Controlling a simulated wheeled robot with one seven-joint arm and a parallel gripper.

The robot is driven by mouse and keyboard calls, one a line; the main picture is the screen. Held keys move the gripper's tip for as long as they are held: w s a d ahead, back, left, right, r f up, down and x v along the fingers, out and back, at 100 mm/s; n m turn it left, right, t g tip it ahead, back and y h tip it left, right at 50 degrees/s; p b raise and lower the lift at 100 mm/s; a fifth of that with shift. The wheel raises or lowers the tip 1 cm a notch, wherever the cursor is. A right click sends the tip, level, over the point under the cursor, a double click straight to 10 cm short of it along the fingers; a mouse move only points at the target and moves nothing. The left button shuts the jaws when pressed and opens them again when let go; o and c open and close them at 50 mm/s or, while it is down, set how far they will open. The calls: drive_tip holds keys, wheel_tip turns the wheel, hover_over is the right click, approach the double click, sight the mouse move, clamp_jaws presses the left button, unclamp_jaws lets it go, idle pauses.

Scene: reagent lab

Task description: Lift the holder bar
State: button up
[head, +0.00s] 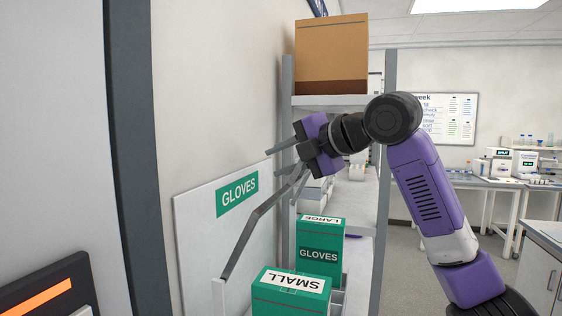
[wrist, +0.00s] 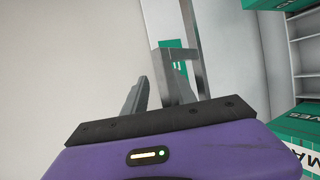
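The holder bar (head: 245,232) is a thin grey metal bar in front of the white glove board. It slants up from the lower left towards my gripper. My gripper (head: 278,160) is at its upper end, with the two fingers pointing left and apart. A gap shows between the bar and the left finger of my gripper (wrist: 163,76). I cannot tell whether the right finger touches the bar.
A green LARGE gloves box (head: 320,255) and a green SMALL gloves box (head: 290,295) stand below my gripper. The board (head: 190,225) carries a GLOVES sign (head: 237,194). A shelf rack (head: 391,75) with a cardboard box (head: 331,50) stands behind. Open floor (head: 405,265) lies to the right.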

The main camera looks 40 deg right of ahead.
drive_tip(key=shift+r, duration=0.2)
idle(0.3)
drive_tip(key=shift+s+r+p, duration=0.65)
drive_tip(key=shift+s+r, duration=0.35)
drive_tip(key=shift+r, duration=0.25)
drive_tip(key=shift+s+r+p, duration=0.6)
drive_tip(key=shift+s+r, duration=0.4)
drive_tip(key=shift+r, duration=0.2)
drive_tip(key=shift+s+r, duration=0.95)
drive_tip(key=shift+s, duration=0.1)
drive_tip(key=shift+d, duration=0.1)
